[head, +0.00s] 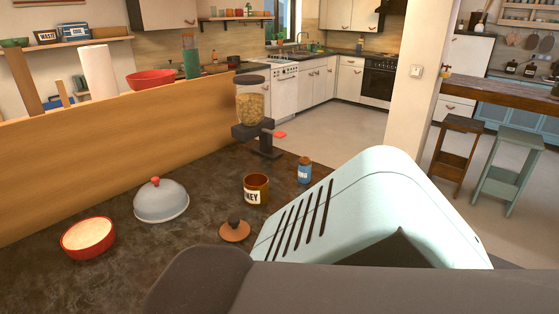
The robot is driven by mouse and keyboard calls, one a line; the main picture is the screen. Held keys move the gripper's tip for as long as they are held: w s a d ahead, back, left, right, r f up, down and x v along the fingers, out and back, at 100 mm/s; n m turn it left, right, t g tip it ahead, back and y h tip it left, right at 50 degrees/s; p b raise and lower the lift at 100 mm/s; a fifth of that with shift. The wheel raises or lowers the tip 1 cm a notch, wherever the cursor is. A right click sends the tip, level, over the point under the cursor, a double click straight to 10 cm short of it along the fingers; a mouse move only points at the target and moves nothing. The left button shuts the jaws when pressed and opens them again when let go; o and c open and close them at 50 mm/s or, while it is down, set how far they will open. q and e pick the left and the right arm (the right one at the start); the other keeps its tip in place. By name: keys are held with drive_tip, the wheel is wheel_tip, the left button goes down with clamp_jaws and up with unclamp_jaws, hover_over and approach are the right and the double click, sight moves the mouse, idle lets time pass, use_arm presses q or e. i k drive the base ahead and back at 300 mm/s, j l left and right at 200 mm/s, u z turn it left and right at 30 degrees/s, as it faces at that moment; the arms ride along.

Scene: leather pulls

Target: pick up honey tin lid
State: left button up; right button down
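The honey tin lid (235,231) is a small brown-orange disc with a dark knob on top. It lies flat on the dark counter, knob up, in front of the honey tin and apart from it. The honey tin (254,197) stands upright with its top open; it is amber-brown with a white label that partly reads "HONEY". Neither gripper's fingers show in the head view, so I cannot see where they are relative to the lid.
A grey dome with a red knob (161,203) and a red bowl (88,238) stand left of the lid. A blue jar (304,170) and a grain dispenser (252,108) stand behind. Large close shapes block the lower right. Bare counter (150,262) shows left of the lid.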

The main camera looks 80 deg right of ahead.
sight(235, 229)
drive_tip(key=z, duration=2)
drive_tip(key=k+l+u, duration=0.1)
drive_tip(key=u, duration=0.25)
drive_tip(key=k+u, duration=0.2)
drive_tip(key=u, duration=0.15)
drive_tip(key=k+l+u, duration=0.1)
drive_tip(key=u, duration=0.2)
